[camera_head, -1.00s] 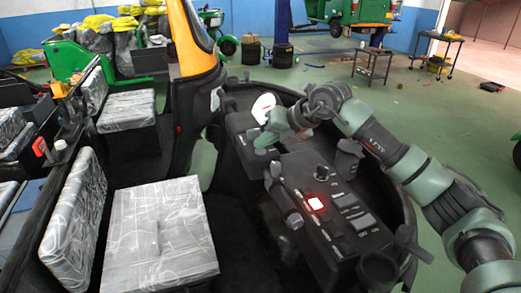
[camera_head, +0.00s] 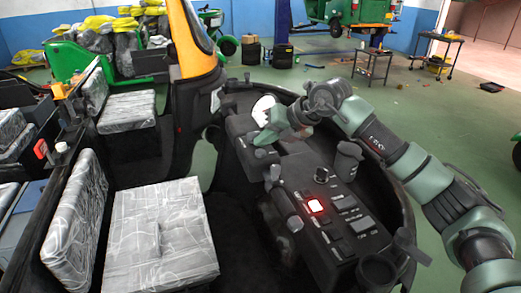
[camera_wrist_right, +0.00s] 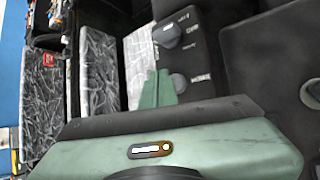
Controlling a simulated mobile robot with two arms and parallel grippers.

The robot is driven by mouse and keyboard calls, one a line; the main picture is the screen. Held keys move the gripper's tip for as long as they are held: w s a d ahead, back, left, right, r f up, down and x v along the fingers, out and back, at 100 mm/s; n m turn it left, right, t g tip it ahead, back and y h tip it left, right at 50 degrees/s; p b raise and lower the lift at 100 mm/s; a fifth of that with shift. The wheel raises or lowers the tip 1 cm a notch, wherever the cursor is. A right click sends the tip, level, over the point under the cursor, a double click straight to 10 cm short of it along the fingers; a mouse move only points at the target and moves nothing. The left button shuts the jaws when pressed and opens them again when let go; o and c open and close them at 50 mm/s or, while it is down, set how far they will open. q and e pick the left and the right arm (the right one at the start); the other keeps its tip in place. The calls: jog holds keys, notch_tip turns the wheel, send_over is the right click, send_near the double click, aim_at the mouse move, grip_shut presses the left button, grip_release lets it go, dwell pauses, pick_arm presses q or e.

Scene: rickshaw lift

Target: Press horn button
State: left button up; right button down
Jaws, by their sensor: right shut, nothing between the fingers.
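The dark control panel (camera_head: 335,222) of the rickshaw has several knobs and switches and one red-lit button (camera_head: 316,205). I cannot tell in the head view which control is the horn button. My right gripper (camera_head: 262,139) is over the far part of the dashboard, beyond the red-lit button. In the right wrist view my green fingers (camera_wrist_right: 157,88) are shut and empty. They point at the panel, beside a round dark button (camera_wrist_right: 180,83) with a small label. A larger knob (camera_wrist_right: 167,36) is above it. I cannot tell whether the fingers touch anything. My left gripper is not in view.
A plastic-wrapped seat (camera_head: 160,235) is left of the panel. A dark cup-like holder (camera_head: 347,160) stands on the dashboard near my right arm. A yellow pillar (camera_head: 195,45) rises behind. Open green floor lies to the right, with a black cart (camera_head: 372,65).

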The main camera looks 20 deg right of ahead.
aim_at(264, 153)
jog(key=shift+r+p, duration=1.6)
jog(key=shift+r, duration=0.95)
jog(key=shift+f, duration=0.1)
